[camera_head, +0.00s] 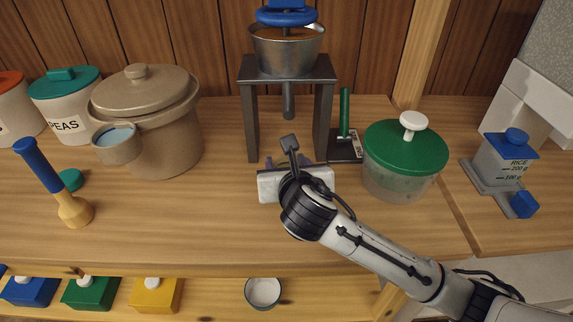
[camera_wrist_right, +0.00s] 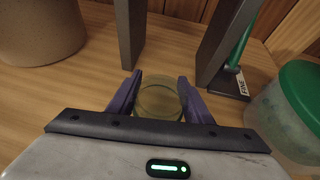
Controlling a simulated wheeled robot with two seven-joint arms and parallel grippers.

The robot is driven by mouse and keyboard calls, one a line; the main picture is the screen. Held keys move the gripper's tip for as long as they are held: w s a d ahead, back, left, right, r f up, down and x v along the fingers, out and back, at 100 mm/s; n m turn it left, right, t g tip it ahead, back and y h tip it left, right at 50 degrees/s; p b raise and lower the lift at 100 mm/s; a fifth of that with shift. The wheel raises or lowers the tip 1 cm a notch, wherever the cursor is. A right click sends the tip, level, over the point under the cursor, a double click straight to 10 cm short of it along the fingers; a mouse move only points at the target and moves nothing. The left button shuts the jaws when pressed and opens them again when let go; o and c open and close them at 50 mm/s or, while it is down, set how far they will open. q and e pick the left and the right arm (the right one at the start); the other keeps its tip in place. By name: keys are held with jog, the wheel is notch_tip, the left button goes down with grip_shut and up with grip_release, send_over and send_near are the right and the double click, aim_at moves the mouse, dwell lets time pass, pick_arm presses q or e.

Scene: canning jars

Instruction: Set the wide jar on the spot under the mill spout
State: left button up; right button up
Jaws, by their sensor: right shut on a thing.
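The mill is a metal hopper (camera_head: 287,52) with a blue top on a dark stand (camera_head: 248,110), its spout (camera_head: 288,100) pointing down between the legs. My right gripper (camera_head: 293,163) is low in front of the stand. In the right wrist view its purple fingers (camera_wrist_right: 158,98) are shut on a yellowish, see-through wide jar (camera_wrist_right: 158,100), just in front of the stand's legs. In the head view my wrist hides the jar. I cannot tell whether the jar touches the table. The spot under the spout cannot be made out. My left gripper is out of view.
A green-lidded tub (camera_head: 404,165) and a green-handled tool (camera_head: 345,120) stand right of the mill. A large lidded crock (camera_head: 160,135) with a small cup (camera_head: 116,145) is at left. A blue-and-yellow pestle (camera_head: 50,180) stands farther left. The table's front left-middle is clear.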

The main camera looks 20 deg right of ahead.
dwell(0.3)
jog(key=o, duration=1.2)
jog(key=shift+f, duration=0.1)
jog(key=shift+c, duration=0.2)
